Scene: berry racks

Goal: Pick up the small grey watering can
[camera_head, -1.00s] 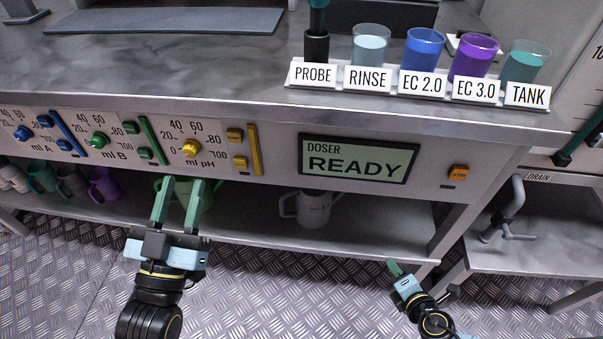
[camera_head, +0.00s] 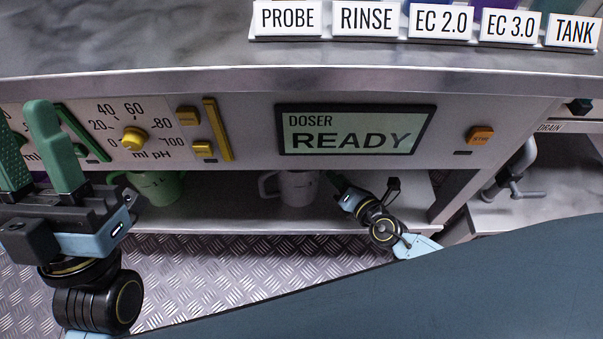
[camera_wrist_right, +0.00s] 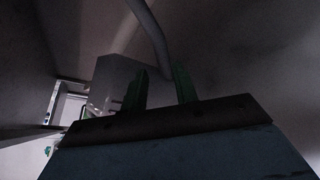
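The small grey watering can (camera_head: 298,188) stands on the shelf under the counter, its handle to the left and its top hidden by the counter. My right gripper (camera_head: 335,181) is close to the can's right side, with its green fingers partly in shadow. In the right wrist view the two fingers (camera_wrist_right: 161,75) stand apart. A curved grey tube (camera_wrist_right: 150,32) shows beyond them, possibly part of the can; contact cannot be told. My left gripper (camera_head: 27,125) is open and empty in front of the doser panel at the left.
A green can (camera_head: 158,188) stands on the same shelf to the left. The counter's front edge (camera_head: 300,80) and doser display (camera_head: 352,130) overhang the shelf. A drain pipe (camera_head: 512,175) stands at the right. The shelf between the two cans is clear.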

